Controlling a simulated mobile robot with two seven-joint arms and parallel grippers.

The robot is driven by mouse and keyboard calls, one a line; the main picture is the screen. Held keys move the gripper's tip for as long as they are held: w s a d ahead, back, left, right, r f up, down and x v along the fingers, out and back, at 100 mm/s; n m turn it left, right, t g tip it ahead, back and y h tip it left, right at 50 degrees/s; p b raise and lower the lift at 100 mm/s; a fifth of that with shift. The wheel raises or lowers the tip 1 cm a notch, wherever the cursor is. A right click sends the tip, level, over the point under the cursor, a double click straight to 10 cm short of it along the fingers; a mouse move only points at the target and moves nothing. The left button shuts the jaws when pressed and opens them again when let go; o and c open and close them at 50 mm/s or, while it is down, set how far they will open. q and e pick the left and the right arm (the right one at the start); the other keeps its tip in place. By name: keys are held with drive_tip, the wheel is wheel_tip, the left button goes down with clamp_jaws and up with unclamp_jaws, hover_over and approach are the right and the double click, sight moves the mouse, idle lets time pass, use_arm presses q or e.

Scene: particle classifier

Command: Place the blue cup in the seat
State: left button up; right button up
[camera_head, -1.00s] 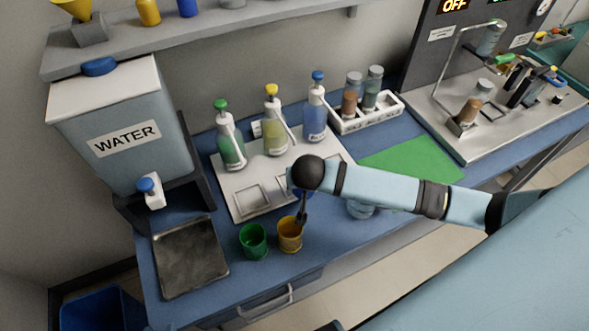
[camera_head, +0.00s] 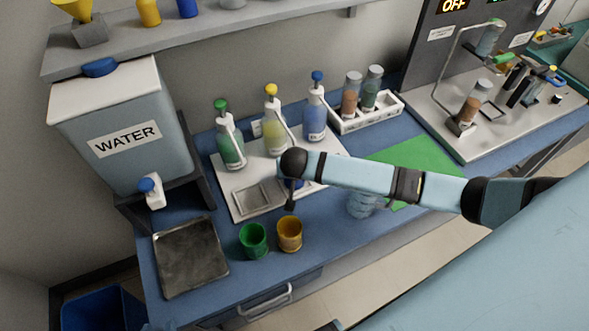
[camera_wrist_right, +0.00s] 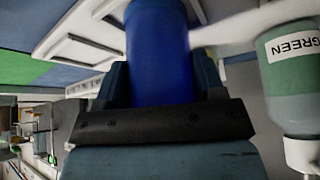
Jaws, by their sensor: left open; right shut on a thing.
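The blue cup (camera_wrist_right: 160,45) fills the middle of the right wrist view, between the fingers of my right gripper (camera_wrist_right: 160,78), which is shut on it. In the head view my right wrist mostly hides the cup; a little blue (camera_head: 297,183) shows beneath, over the front of the pale tray. The tray's square seat (camera_head: 258,198) is empty, left of the wrist. I cannot tell whether the cup touches the tray. A dark tip of my left gripper (camera_head: 331,326) shows at the bottom edge, away from the cup.
A green cup (camera_head: 253,240) and a yellow cup (camera_head: 289,234) stand in front of the tray (camera_head: 235,213). Green (camera_head: 229,142), yellow (camera_head: 275,125) and blue (camera_head: 315,113) pump bottles stand behind. A water tank (camera_head: 125,130) is left; a dark plate (camera_head: 189,256) lies front left.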

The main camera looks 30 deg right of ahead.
drive_tip(key=o, duration=1.1)
drive_tip(key=shift+r, duration=0.1)
drive_tip(key=v, duration=1.2)
